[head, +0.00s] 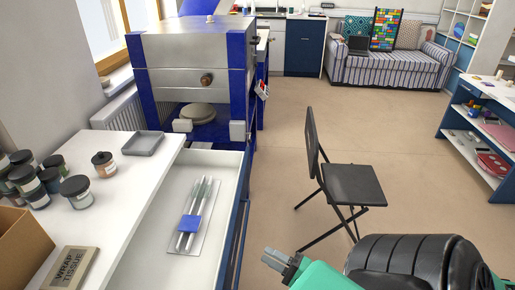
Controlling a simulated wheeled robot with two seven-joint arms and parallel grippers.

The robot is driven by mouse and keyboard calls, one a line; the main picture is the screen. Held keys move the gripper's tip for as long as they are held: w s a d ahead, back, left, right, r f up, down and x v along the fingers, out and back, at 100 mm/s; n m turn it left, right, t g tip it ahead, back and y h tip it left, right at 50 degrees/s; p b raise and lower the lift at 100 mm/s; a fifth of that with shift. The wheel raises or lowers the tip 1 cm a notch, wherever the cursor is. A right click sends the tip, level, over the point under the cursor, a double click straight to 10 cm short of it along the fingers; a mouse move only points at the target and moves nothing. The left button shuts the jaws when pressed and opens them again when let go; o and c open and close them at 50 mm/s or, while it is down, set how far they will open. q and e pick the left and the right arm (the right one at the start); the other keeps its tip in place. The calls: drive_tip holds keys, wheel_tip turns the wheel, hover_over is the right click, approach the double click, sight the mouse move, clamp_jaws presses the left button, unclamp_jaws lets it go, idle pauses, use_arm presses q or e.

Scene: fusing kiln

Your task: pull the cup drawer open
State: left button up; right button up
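A white drawer (223,165) stands pulled out from the right side of the white worktop. Inside it lies a pale flat piece with slim light sticks and a blue band (189,223). No cups show in it, and I cannot tell whether this is the cup drawer. Its outer front faces away from me, so any handle is hidden. My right gripper (276,257) is at the bottom middle, over the floor to the right of the drawer and apart from it. Its fingers are too small to tell open from shut. My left gripper is not in view.
The worktop (150,190) holds several dark-lidded jars (76,191), a grey tray (144,143) and a wrap tissue box (75,268). The kiln (190,60) stands behind. A black folding chair (352,183) stands right of the drawer. Open floor lies around the chair.

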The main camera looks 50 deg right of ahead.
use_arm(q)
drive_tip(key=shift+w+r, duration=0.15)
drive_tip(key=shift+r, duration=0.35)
use_arm(e)
drive_tip(key=v, duration=0.6)
drive_tip(key=shift+s, duration=0.2)
